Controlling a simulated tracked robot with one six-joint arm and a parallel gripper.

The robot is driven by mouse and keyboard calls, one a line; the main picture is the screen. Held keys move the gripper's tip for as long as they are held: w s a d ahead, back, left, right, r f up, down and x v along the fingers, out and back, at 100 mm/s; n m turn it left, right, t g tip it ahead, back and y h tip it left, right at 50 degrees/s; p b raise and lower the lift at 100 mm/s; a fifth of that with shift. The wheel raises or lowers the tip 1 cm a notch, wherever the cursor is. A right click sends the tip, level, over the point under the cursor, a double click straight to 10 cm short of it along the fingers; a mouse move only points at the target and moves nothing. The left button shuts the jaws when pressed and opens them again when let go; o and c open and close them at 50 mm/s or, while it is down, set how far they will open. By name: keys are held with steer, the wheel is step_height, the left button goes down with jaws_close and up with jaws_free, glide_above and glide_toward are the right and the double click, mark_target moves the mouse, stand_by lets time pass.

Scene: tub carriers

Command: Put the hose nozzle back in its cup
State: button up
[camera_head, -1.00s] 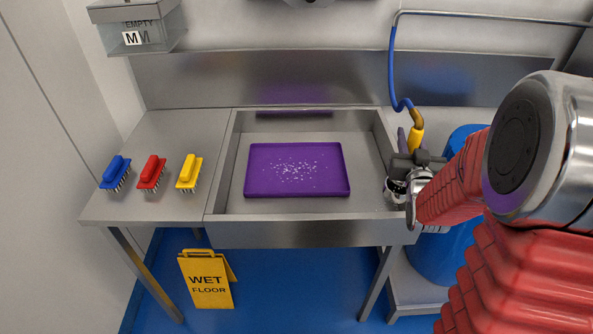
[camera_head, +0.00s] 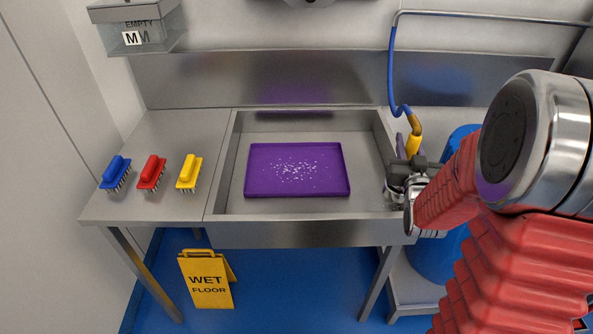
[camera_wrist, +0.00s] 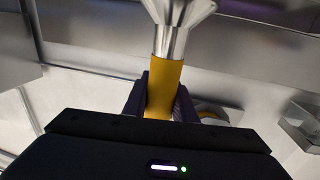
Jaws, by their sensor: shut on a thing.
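The hose nozzle has a yellow grip (camera_head: 413,145) on the end of a blue hose, at the right end of the sink. In the wrist view the yellow grip (camera_wrist: 164,88) runs up to a silver flared head (camera_wrist: 173,40). My gripper (camera_head: 408,160) is shut on the yellow grip, with a dark finger on each side of it in the wrist view (camera_wrist: 160,98). In the head view my gripper and wrist hide the nozzle's lower end. I cannot make out the cup for certain; a rounded piece with some yellow (camera_wrist: 210,113) shows partly behind my gripper.
The steel sink (camera_head: 228,170) holds a purple tray (camera_head: 270,185) with white bits on it. Blue, red and yellow brushes stand on the left counter (camera_head: 145,205). The blue hose (camera_head: 391,70) hangs from a rail. A blue drum (camera_head: 440,262) stands below right.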

steer(key=shift+f, duration=1.5)
steer(key=o, duration=1.1)
steer(key=shift+f, duration=0.1)
